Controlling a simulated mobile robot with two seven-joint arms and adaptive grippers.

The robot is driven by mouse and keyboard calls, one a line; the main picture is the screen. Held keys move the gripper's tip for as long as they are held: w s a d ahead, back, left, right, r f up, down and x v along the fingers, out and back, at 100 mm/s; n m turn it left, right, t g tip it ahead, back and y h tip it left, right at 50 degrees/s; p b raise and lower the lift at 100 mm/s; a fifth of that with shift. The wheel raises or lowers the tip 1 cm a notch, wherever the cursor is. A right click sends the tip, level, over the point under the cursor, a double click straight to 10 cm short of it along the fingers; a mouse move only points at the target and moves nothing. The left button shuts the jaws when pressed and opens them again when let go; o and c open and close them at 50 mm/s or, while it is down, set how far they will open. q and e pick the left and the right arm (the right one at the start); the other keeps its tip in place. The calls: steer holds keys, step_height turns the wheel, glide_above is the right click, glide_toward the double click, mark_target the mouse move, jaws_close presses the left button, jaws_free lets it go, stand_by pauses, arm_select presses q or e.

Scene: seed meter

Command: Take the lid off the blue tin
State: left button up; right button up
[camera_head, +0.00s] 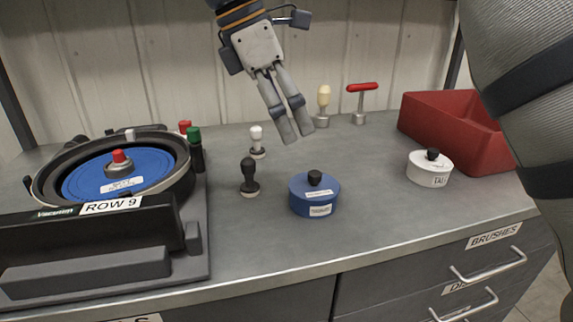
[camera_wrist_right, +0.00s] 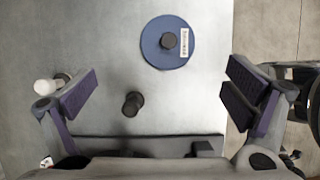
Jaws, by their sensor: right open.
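The blue tin (camera_head: 314,201) stands upright on the grey bench, near its front edge in the middle. Its blue lid (camera_head: 313,185) with a black knob is on it, and white labels show on lid and side. The lid also shows from above in the right wrist view (camera_wrist_right: 160,52). My right gripper (camera_head: 297,138) points down above the bench, higher than the tin and behind it. It is open and empty, and its fingers do not touch the tin. In the right wrist view, the tin lies beyond the two spread fingers (camera_wrist_right: 165,101). My left gripper is not in view.
A black-handled stamp-like tool (camera_head: 249,178) stands just left of the tin, with a white-knobbed one (camera_head: 257,142) behind it. A white tin (camera_head: 429,168) and red bin (camera_head: 464,130) are right. The seed meter (camera_head: 120,172) fills the left. Bench between tins is clear.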

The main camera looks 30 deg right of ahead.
glide_above(315, 174)
steer(key=a, duration=0.2)
step_height(315, 174, down, 4)
steer(key=shift+w+f, duration=0.1)
steer(key=x, duration=0.4)
steer(key=p+x, duration=0.1)
steer(key=x, duration=0.1)
steer(key=shift+w+f, duration=0.25)
steer(key=shift+f, duration=0.15)
steer(key=shift+a, duration=0.1)
steer(key=c, duration=1.3)
steer(key=shift+c, duration=0.7)
